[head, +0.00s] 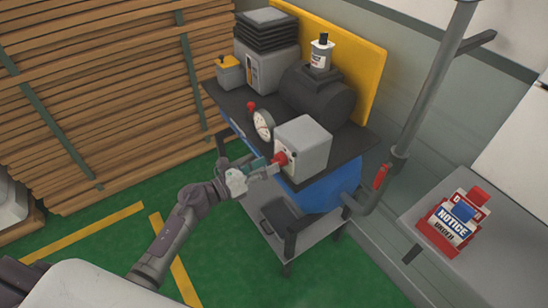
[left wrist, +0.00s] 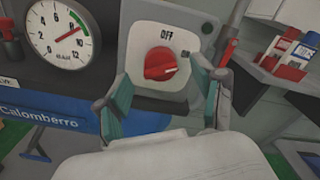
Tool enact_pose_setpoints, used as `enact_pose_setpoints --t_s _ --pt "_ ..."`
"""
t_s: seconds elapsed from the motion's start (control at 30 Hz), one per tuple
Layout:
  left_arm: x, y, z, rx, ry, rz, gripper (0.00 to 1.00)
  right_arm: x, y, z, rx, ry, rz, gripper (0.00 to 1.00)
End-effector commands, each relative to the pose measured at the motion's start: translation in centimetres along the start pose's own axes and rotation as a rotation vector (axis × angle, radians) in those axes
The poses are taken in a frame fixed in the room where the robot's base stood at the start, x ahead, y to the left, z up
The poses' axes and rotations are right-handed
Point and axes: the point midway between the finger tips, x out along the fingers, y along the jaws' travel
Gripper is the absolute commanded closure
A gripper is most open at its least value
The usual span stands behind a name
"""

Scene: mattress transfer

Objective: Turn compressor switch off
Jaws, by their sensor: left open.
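The compressor switch is a red knob (head: 281,158) on the front of a grey box (head: 308,145). In the left wrist view the knob (left wrist: 160,64) sits below the word OFF, with another label at its right. Its pale mark points to the right, not up at OFF. My left gripper (head: 263,168) is in front of the knob. In the left wrist view its open fingers (left wrist: 168,82) stand on either side of the knob, apart from it. My right gripper is not in view.
A pressure gauge (head: 263,126) stands left of the switch box, above the blue tank (head: 330,190). A red-handled pipe valve (head: 381,176) and a grey counter with a red NOTICE box (head: 452,224) are at the right. Stacked planks (head: 100,90) fill the left; green floor lies below.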

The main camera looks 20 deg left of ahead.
Motion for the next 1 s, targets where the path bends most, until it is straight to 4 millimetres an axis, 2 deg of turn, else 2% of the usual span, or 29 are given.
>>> enact_pose_setpoints --t_s 0.1,0.2,0.57,0.93,1.0 --pt "1.8 -0.1 0.2 -0.002 -0.002 0.000 0.31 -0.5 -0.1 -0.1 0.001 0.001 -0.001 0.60" --pt "2.6 0.0 0.0 -0.002 -0.001 0.000 0.31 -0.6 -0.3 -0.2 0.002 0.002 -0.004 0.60" --pt "3.0 0.0 -0.1 -0.001 0.001 0.000 0.31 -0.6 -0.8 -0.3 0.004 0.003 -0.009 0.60" --pt "3.0 0.0 -0.1 -0.001 0.000 0.000 0.91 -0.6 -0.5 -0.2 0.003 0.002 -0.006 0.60" --pt "3.0 0.0 -0.1 -0.002 0.000 0.001 0.92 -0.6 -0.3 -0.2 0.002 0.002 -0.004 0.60"
